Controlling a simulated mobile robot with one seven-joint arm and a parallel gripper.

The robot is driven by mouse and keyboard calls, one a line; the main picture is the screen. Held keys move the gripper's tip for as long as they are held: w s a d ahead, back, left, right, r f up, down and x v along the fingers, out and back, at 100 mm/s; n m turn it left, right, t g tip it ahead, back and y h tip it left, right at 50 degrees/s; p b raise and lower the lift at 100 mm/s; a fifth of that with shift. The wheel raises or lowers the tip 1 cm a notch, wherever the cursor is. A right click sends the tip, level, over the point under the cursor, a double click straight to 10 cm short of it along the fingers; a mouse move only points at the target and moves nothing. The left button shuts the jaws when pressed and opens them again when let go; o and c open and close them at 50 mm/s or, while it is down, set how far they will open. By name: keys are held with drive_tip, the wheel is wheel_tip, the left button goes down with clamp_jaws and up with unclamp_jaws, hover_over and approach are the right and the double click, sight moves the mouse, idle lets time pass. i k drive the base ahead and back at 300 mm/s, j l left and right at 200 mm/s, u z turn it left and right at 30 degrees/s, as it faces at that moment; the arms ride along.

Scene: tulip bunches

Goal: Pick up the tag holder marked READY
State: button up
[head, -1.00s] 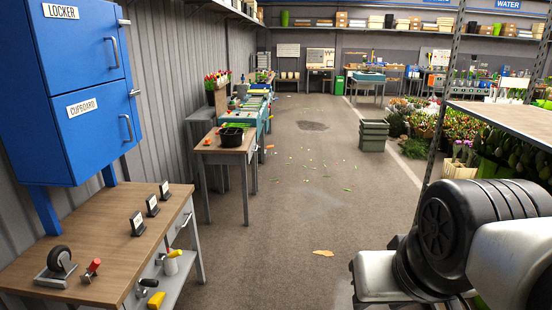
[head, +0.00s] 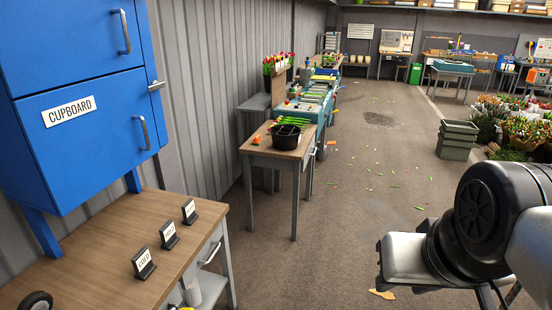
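Three small black tag holders with white cards stand in a row on the wooden top of a workbench at the lower left. The nearest holder (head: 144,263) has a card that seems to read SOLD or COLD. The middle holder (head: 169,235) has a card too small to read surely. The farthest holder (head: 190,211) also has lettering I cannot make out, so I cannot tell which is marked READY. All three stand upright and apart. My arm shows at the lower right, well away from the holders; no gripper fingers show.
A small table with a black pot (head: 285,137) stands beyond. Green crates (head: 457,140) stand right; the middle floor is open.

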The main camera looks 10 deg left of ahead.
sight(188, 209)
drive_tip(key=i+u, duration=0.2)
drive_tip(key=i, duration=0.3)
drive_tip(key=i+l+u, duration=0.15)
drive_tip(key=i, duration=0.35)
drive_tip(key=i+l+u, duration=0.2)
drive_tip(key=i, duration=0.25)
drive_tip(key=i+u, duration=0.2)
drive_tip(key=u, duration=0.2)
drive_tip(key=i+u, duration=0.15)
drive_tip(key=u, duration=0.25)
drive_tip(key=i+u, duration=0.2)
drive_tip(key=u, duration=0.25)
drive_tip(key=i+l+u, duration=0.1)
drive_tip(key=u, duration=0.3)
drive_tip(key=i+l+u, duration=0.25)
drive_tip(key=i+u, duration=0.25)
